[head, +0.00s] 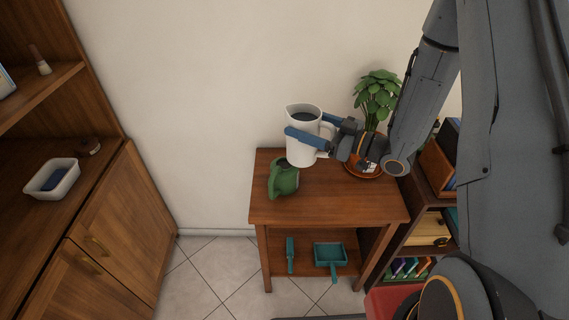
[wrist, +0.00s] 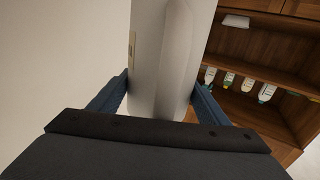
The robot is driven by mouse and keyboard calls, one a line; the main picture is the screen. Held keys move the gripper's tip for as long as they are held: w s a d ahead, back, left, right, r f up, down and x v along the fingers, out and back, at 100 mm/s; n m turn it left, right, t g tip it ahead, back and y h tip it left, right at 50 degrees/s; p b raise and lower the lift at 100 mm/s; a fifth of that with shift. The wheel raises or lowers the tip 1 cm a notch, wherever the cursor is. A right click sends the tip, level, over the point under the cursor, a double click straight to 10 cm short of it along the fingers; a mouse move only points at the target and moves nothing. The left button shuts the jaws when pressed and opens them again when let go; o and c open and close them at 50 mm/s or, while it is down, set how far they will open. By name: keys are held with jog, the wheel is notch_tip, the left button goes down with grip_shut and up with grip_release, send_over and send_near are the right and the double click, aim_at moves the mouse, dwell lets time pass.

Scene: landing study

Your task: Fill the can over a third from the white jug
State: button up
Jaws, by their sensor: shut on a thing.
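The white jug (head: 303,152) is held upright above the wooden side table (head: 335,208) in the head view, with dark liquid showing inside its open top. My gripper (head: 310,133) is shut on the jug, one blue finger across its near side. In the wrist view the jug (wrist: 165,60) stands between the two blue fingers of my gripper (wrist: 160,92). The green can (head: 284,180) stands on the left part of the table, below and left of the jug. Its inside looks dark, and I cannot tell its level.
A potted plant (head: 376,98) stands at the table's back right, close to my arm. A teal dustpan (head: 330,256) and a teal brush (head: 290,255) lie on the lower shelf. A wooden cabinet (head: 120,225) stands at left. The table's front middle is clear.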

jog(key=shift+s+d+r+p, duration=0.45)
jog(key=shift+d+r+p, duration=0.15)
jog(key=shift+d+r, duration=0.1)
jog(key=shift+s+d+r+p, duration=0.4)
jog(key=shift+d+r+p, duration=0.15)
jog(key=shift+d+r, duration=0.15)
jog(key=shift+s+d+r+p, duration=0.45)
jog(key=shift+d+r+p, duration=0.15)
jog(key=shift+d+r, duration=0.1)
jog(key=shift+f, duration=0.1)
jog(key=w+d+f+m+t+h+b, duration=0.5)
jog(key=d+f+m+t+h+b, duration=0.2)
jog(key=m+h, duration=0.1)
jog(key=shift+d+f+t+h, duration=0.25)
jog(key=shift+t+h, duration=0.15)
jog(key=shift+h, duration=0.5)
jog(key=shift+w, duration=0.1)
